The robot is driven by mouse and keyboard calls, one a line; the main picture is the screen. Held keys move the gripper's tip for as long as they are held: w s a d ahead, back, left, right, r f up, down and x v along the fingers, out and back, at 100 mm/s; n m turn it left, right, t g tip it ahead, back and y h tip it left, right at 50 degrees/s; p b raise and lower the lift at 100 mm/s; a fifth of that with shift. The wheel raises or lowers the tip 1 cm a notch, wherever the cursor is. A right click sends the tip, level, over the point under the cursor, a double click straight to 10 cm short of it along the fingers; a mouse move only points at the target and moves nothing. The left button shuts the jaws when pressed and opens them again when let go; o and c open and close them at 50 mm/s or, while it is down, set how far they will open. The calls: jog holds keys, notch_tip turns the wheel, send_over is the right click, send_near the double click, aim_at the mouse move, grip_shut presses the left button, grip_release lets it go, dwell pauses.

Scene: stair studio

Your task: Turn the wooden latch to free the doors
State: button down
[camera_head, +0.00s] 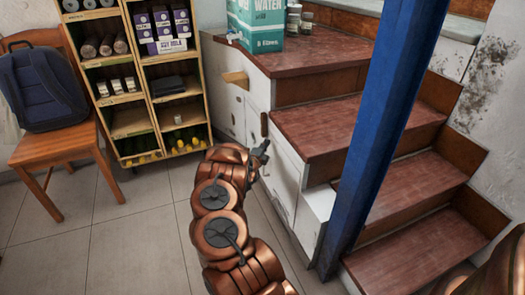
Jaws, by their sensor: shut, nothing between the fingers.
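White cabinet doors (232,108) are set into the side of the stairs. A light wooden piece (236,78), which looks like the latch, lies roughly level across the upper part of the doors. A small dark brown upright piece (264,124) sits on the cabinet front lower and to the right; I cannot tell what it is. My gripper (262,149) is small and dark at the end of my copper-coloured arm. It is shut and empty, below the brown piece and well below the light wooden piece. I cannot tell whether it touches the cabinet front.
A blue post (378,125) stands in front of the red-brown stairs (355,122) on the right. A teal water box (257,22) and jars stand on the top surface. A stocked wooden shelf (131,122) and a chair (62,147) with a backpack (42,88) are at left. Tiled floor is clear.

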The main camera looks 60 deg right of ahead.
aim_at(265, 135)
jog(key=shift+w+d, duration=0.25)
jog(key=shift+d, duration=0.25)
jog(key=shift+w+d+b, duration=0.25)
jog(key=shift+w+d, duration=0.2)
jog(key=shift+w, duration=0.3)
jog(key=shift+w+d+b, duration=0.25)
jog(key=shift+w+d, duration=0.2)
jog(key=shift+w, duration=0.25)
jog(key=shift+w+f, duration=0.1)
